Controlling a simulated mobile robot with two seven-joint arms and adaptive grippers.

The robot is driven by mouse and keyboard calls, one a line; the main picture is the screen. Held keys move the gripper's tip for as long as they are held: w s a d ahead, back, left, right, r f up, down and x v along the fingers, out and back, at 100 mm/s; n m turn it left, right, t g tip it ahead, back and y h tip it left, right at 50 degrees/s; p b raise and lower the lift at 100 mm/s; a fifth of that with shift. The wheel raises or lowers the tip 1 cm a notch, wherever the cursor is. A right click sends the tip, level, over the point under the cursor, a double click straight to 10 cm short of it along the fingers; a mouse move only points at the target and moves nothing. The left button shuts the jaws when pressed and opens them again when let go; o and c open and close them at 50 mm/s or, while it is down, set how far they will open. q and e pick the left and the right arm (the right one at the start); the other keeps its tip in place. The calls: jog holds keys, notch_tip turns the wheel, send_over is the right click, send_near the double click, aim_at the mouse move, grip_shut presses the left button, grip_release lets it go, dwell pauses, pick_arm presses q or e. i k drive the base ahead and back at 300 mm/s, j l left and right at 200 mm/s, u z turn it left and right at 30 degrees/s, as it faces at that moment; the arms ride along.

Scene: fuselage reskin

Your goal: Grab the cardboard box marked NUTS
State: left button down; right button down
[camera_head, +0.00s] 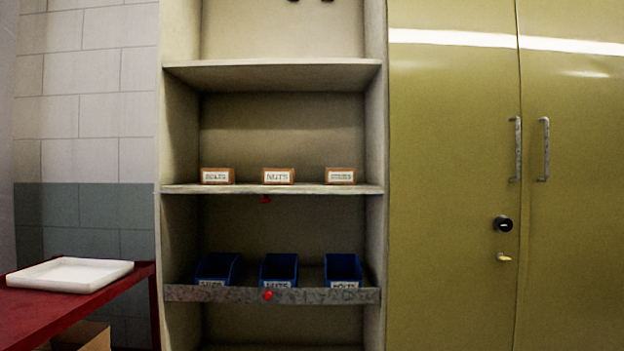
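The cardboard box marked NUTS (278,176) sits in the middle of the shelf board (330,189), at about the centre of the rack. It is small and brown with a white label facing me. A similar box marked BOLTS (217,176) stands apart to its left. A third box (340,176) stands to its right; its label is too blurred to read surely. Neither of my grippers shows in the head view.
Several blue bins stand on the lower shelf, including a middle one (279,269), behind a grey lip (215,294). A red table (30,312) with a white tray (70,274) is at the left. A closed olive cabinet (450,130) stands at the right.

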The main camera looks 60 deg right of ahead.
aim_at(271, 177)
jog(key=z, duration=1.85)
jog(key=i+l+z, duration=0.1)
jog(key=l+z, duration=0.2)
